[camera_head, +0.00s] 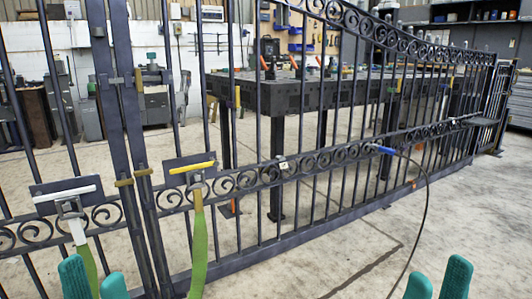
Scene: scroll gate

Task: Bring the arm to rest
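A dark metal scroll gate (250,186) spans the camera_head view, with two upright posts side by side at the left. My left gripper (93,268) shows as two teal fingertips at the bottom left, apart from each other, with nothing seen gripped. The lower end of a green strap shows close by it. My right gripper (438,270) shows as two teal fingertips at the bottom right, spread and empty, over bare floor. Most of both grippers and both arms is below the picture.
A white-handled latch plate (64,193) and a yellow-handled one (192,167), each with a green strap, are on the gate. A blue connector (380,149) trails a black cable (427,200). A dark workbench (290,97) stands behind. Concrete floor is clear at lower right.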

